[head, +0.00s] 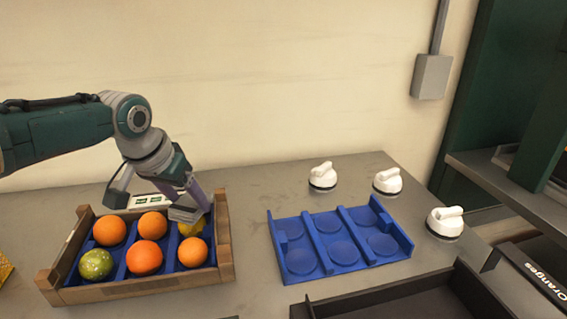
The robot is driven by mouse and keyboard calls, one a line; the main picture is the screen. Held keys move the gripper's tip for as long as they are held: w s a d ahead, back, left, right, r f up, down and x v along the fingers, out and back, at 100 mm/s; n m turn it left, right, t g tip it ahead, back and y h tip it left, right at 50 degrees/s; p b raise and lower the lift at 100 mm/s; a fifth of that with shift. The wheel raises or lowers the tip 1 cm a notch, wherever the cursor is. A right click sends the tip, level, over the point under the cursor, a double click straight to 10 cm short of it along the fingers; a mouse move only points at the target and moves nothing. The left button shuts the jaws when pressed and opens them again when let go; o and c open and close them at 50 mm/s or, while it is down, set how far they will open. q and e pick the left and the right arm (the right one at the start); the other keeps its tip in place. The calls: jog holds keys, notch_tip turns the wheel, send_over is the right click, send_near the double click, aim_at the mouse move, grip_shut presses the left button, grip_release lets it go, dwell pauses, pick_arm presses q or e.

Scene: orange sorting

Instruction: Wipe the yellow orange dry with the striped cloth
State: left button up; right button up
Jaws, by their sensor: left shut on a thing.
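The yellow orange (195,229) sits in the back right compartment of the wooden crate (226,242), mostly hidden by my left gripper (190,213). That gripper reaches down into the crate from above and is shut on the yellow orange. The fruit still appears to be down in its compartment. A small piece of a yellow patterned thing (4,268) shows at the left edge; I cannot tell whether it is the striped cloth. My right gripper is not in view.
Several oranges (145,257) and a speckled green fruit (96,264) fill the crate. An empty blue tray (337,239) lies to its right. Three white-handled things (387,181) stand behind and beside it. A black tray (400,298) is at the front right.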

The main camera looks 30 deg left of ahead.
pick_arm(q)
jog(key=shift+s+d+r+p, duration=0.1)
jog(key=shift+s+d+p, duration=0.1)
jog(key=shift+s+p, duration=1.1)
jog(key=shift+w+f+b, duration=0.25)
jog(key=shift+w+b, duration=0.15)
jog(key=shift+b, duration=0.05)
jog(key=shift+w+a+r+b, duration=0.1)
jog(key=shift+w+a+b, duration=0.1)
jog(key=shift+w+b, duration=1.05)
jog(key=shift+s+r+p, duration=0.2)
jog(key=shift+s+p, duration=0.25)
jog(key=shift+p, duration=0.05)
jog(key=shift+s+d+p, duration=0.2)
jog(key=shift+s+p, duration=0.6)
jog(key=shift+p, duration=0.3)
jog(key=shift+s+f, duration=0.1)
jog(key=shift+s, duration=0.2)
